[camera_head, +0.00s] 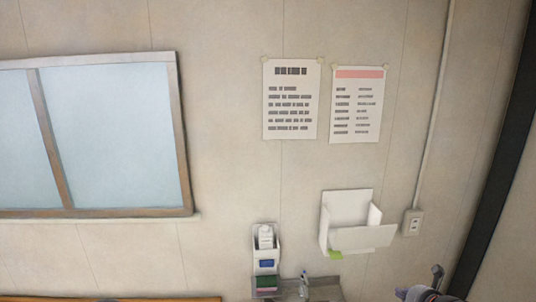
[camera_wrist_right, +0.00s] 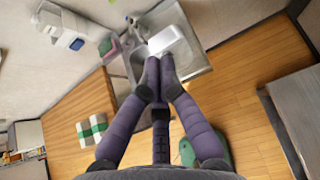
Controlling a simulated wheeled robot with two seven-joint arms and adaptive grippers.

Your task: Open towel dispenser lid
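The white towel dispenser (camera_head: 324,222) is on the wall in the lower right of the head view. Its front panel, the lid (camera_head: 372,238), is tipped outward, so the inside of the box shows from above. My left gripper is not in view.
A soap dispenser (camera_head: 265,248) hangs left of the towel dispenser, with a green and pink sponge (camera_head: 266,288) below it. A metal sink (camera_wrist_right: 193,62) lies beneath, with a white object (camera_wrist_right: 165,40) in it. A wall outlet (camera_head: 412,222) is right of the dispenser.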

